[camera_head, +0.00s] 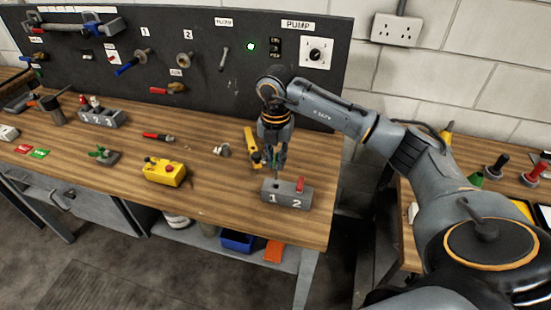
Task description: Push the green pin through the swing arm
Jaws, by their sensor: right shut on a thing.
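My right gripper (274,163) points down over the grey block marked 1 and 2 (288,203), close above the side marked 1. A red pin (300,184) stands upright in the side marked 2. A small green part (101,152) sits on a grey base at the left of the bench. I cannot make out which part is the swing arm. My left gripper is not in view.
A yellow tool (251,142) is just left of my right gripper. A yellow box with a red button (165,172), a red-handled tool (158,137) and a grey block marked 1 2 3 (101,119) lie farther left. A black tool board (210,60) stands behind the wooden bench (215,210).

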